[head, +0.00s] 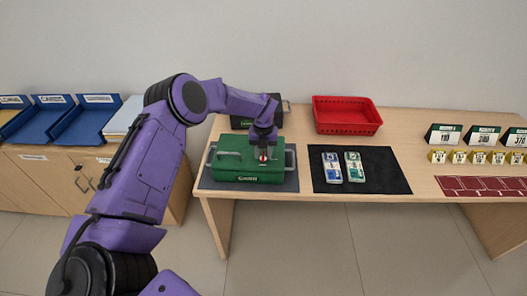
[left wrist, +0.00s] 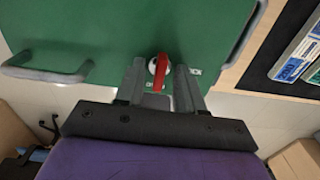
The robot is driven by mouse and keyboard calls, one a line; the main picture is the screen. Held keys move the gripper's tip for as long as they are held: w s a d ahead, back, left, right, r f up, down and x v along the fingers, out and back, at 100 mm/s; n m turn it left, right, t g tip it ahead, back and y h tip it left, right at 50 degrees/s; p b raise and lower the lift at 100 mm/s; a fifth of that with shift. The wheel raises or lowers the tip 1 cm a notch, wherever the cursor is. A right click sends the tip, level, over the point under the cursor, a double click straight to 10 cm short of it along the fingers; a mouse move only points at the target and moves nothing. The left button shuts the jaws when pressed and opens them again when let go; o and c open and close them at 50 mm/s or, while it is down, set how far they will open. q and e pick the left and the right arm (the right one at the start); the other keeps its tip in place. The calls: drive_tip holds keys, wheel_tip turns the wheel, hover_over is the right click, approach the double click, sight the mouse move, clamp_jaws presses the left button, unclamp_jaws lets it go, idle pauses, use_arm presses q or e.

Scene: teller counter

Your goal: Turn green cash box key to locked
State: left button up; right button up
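The green cash box (head: 235,170) stands closed on a dark mat at the left of the counter. It also fills the upper part of the left wrist view (left wrist: 90,30). A red key (left wrist: 160,70) sits in a round silver lock on the box, with small white marks beside it. My left gripper (left wrist: 160,78) is at the lock, its two fingers apart on either side of the key, with visible gaps. In the head view the left gripper (head: 264,143) points down over the box, and the red key (head: 263,156) shows just below it. My right gripper is not in view.
A dark box (head: 240,120) stands behind the green box, partly hidden by my arm. A red basket (head: 345,115) is at the back. Banknote bundles (head: 331,168) lie on a black mat (head: 385,170) to the right. Number signs (head: 482,137) stand at far right.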

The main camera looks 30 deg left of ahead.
use_arm(q)
drive_tip(key=shift+s, duration=0.1)
clamp_jaws()
drive_tip(key=shift+f+n+b, duration=0.15)
drive_tip(key=shift+n+b, duration=0.25)
drive_tip(key=shift+b, duration=0.4)
drive_tip(key=n+b, duration=1.4)
drive_tip(key=b, duration=0.4)
drive_tip(key=shift+f+n+b, duration=0.15)
drive_tip(key=shift+n+b, duration=0.15)
drive_tip(key=shift+b, duration=0.05)
drive_tip(key=shift+r+n+b, duration=0.2)
drive_tip(key=shift+n+b, duration=1.1)
drive_tip(key=shift+b, duration=0.05)
